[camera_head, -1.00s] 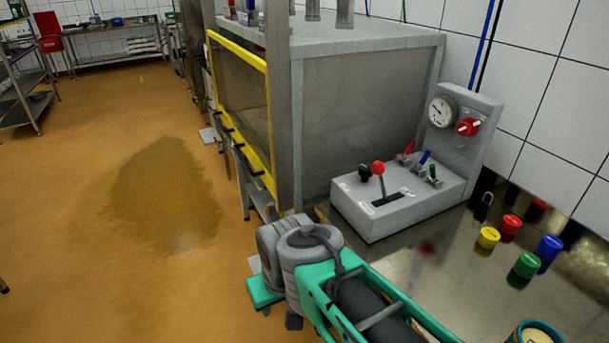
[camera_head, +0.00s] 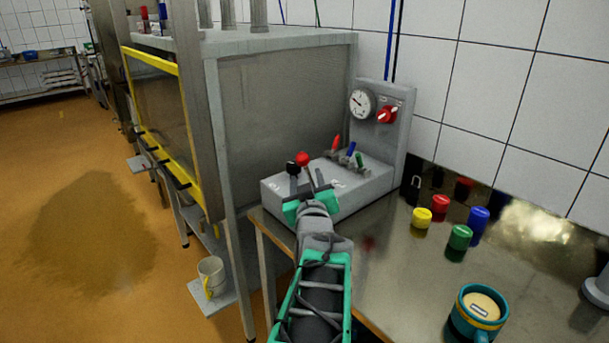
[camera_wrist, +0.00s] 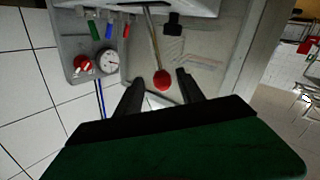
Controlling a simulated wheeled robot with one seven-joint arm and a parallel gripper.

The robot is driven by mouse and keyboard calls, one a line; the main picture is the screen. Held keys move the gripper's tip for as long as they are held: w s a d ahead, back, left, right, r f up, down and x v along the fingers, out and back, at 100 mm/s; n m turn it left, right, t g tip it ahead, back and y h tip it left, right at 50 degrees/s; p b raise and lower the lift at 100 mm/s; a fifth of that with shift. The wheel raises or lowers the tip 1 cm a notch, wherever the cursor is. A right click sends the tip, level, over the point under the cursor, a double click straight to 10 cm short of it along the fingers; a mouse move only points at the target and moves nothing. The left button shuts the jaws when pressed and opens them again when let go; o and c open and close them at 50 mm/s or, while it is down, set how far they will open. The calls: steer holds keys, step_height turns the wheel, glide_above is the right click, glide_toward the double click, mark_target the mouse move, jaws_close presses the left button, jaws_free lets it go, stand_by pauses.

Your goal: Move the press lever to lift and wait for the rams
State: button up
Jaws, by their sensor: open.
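The press lever (camera_head: 302,159) has a red ball knob on a thin metal shaft and stands on the grey control box (camera_head: 350,200). My gripper (camera_head: 308,197) is open and empty at the near side of this box, just in front of the lever. In the wrist view the red knob (camera_wrist: 163,80) appears between the two spread dark fingers; I cannot tell if they touch it. The press (camera_head: 280,115) is a large enclosure with a yellow-framed front. Metal cylinders (camera_head: 258,14) rise from its top; rams inside are not clearly visible.
A black knob (camera_head: 292,168) stands close left of the lever. Red, blue and green small levers (camera_head: 350,150) sit behind, below a pressure gauge (camera_head: 361,103) and red rotary switch (camera_head: 387,114). Coloured caps (camera_head: 460,237) and a teal mug (camera_head: 478,313) occupy the steel table's right.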

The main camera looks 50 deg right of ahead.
mark_target(305, 166)
steer(key=p+x, duration=0.1)
steer(key=x, duration=0.6)
steer(key=shift+w+d, duration=0.15)
steer(key=shift+d, duration=0.1)
steer(key=shift+r, duration=0.1)
steer(key=shift+c, duration=0.3)
jaws_close()
